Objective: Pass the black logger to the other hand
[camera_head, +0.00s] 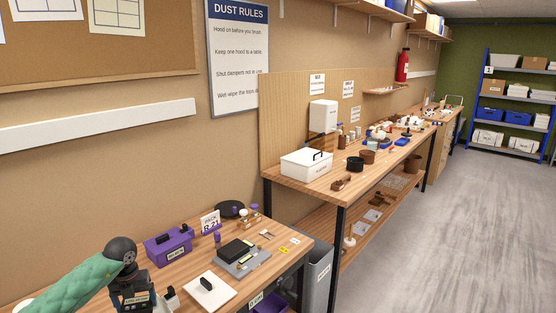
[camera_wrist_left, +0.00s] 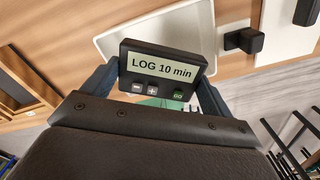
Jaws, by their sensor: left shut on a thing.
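The black logger (camera_wrist_left: 165,88) shows large in the left wrist view, its screen reading "LOG 10 min" with small buttons below. It sits between the two dark fingers of my left gripper (camera_head: 135,296), which is shut on it. In the head view the gripper is at the lower left, by the near bench, and I cannot make out the logger there. My right gripper is in neither view.
The near bench holds a purple box (camera_head: 168,246), a grey device (camera_head: 243,263) and a white plate (camera_head: 208,292) with a black block on it. A grey bin (camera_head: 318,275) stands beside it. A longer bench (camera_head: 335,187) runs behind; the floor at right is clear.

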